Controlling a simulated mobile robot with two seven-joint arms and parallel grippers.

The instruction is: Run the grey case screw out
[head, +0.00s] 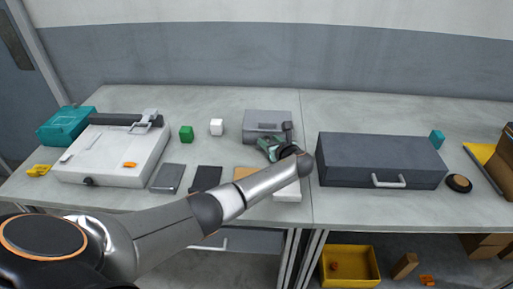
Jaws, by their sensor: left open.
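My left arm reaches in from the lower left, and my left gripper (288,151) is in front of the case's right end. The gripper is open; its fingertips are small and partly hidden by the wrist. A green and dark object (268,147) is beside it at the case's front edge; I cannot tell if they touch. My right gripper is out of view.
A large dark-grey box (375,152) with a front handle stands close to the right of my wrist. A white case (105,158) is at the left. A yellow bin (349,280) is below the table.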

